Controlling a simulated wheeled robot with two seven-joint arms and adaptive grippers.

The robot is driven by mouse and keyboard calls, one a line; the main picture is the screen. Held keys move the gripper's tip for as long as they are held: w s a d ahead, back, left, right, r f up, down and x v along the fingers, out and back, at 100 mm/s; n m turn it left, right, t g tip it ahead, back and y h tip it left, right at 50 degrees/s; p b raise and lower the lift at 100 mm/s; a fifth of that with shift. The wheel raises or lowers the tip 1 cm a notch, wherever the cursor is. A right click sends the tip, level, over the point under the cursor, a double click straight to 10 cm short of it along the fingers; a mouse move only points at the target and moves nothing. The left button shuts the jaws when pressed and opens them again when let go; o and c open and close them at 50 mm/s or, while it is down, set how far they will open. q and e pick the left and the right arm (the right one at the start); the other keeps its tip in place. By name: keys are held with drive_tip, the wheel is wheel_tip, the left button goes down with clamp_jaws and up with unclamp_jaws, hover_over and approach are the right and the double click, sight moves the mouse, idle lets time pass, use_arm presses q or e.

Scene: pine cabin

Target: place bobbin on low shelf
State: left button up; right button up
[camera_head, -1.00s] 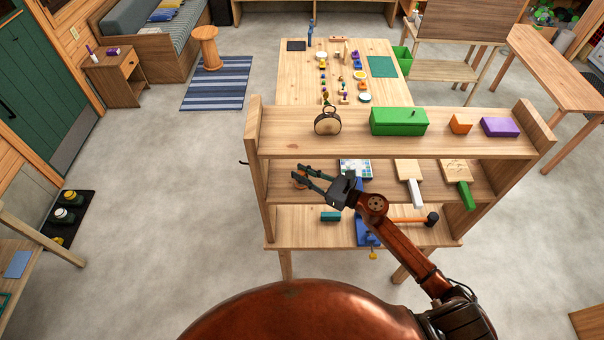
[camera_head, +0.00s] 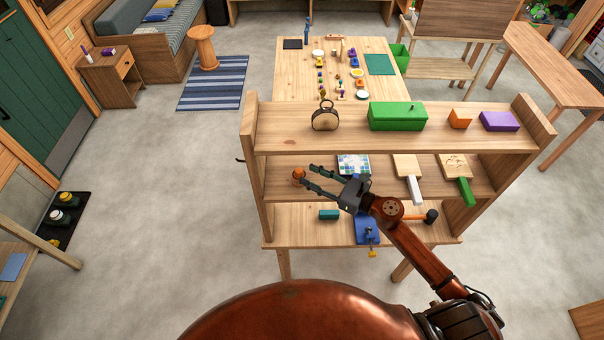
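A small round orange-brown thing, which looks like the bobbin (camera_head: 299,174), sits at the left end of the middle board of the wooden shelf unit (camera_head: 275,180). My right gripper (camera_head: 309,178) points left at this level, just to the right of the bobbin. Its two fingers are apart with nothing held between them. The fingertips are close to the bobbin; I cannot tell whether they touch it. My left gripper is not in view.
The middle board also holds a patterned tile (camera_head: 354,165), a white-handled paddle (camera_head: 410,175) and a green-handled one (camera_head: 458,175). A clock (camera_head: 325,118) and green box (camera_head: 397,116) stand on top. The bottom board holds a teal block (camera_head: 329,214) and blue clamp (camera_head: 366,231).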

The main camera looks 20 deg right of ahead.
drive_tip(key=b+v, duration=0.2)
drive_tip(key=v, duration=0.4)
drive_tip(key=shift+s+f, duration=0.1)
drive_tip(key=shift+s+d, duration=0.35)
drive_tip(key=shift+s, duration=0.05)
drive_tip(key=shift+r, duration=0.2)
